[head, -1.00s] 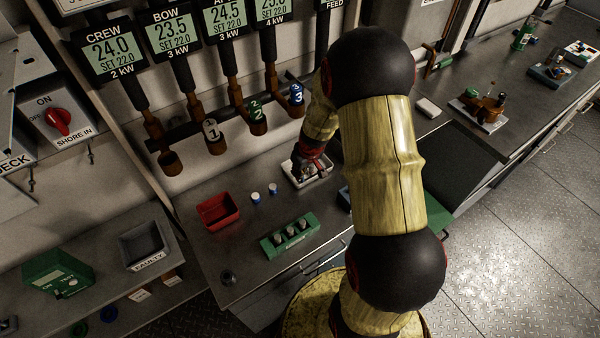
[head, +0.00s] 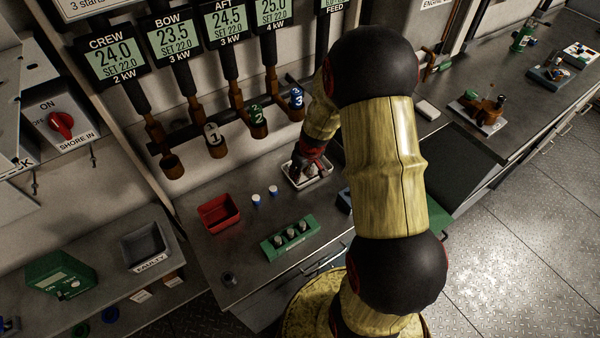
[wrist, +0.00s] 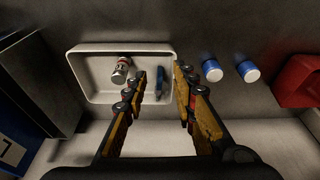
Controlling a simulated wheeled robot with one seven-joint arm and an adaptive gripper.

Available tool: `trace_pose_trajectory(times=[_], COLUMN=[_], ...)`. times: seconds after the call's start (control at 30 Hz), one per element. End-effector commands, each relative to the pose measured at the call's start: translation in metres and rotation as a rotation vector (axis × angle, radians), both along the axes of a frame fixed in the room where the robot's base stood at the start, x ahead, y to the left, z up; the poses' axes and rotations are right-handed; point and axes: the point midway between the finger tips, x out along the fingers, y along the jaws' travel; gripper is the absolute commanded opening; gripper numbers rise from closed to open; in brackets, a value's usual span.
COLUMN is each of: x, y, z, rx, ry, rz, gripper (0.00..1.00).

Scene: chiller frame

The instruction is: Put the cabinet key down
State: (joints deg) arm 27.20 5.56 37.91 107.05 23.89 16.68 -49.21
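A small dark blue piece (wrist: 159,84), perhaps the cabinet key, lies in a white tray (wrist: 82,88) in the wrist view. It shows between my fingertips, with a gap to each. My gripper (wrist: 160,77) is open above the tray's right part. A silver and red cylinder (wrist: 121,69) lies in the tray, left of my fingers. In the head view my gripper (head: 300,170) is down at the white tray (head: 323,178) on the steel bench; the small piece cannot be made out there.
A green block with several knobs (head: 291,238) sits in front. Numbered valves (head: 257,120) hang on the wall behind.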

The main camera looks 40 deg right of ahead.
Motion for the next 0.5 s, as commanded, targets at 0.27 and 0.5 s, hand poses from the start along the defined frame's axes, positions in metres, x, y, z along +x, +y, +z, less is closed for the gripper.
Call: trace_pose_trajectory(times=[0.27, 0.5], x=[-0.016, -0.026], y=[0.000, 0.000], z=[0.064, 0.097], rx=[-0.003, -0.002], ry=[-0.005, -0.004], rz=[0.000, -0.001], gripper=[0.27, 0.27])
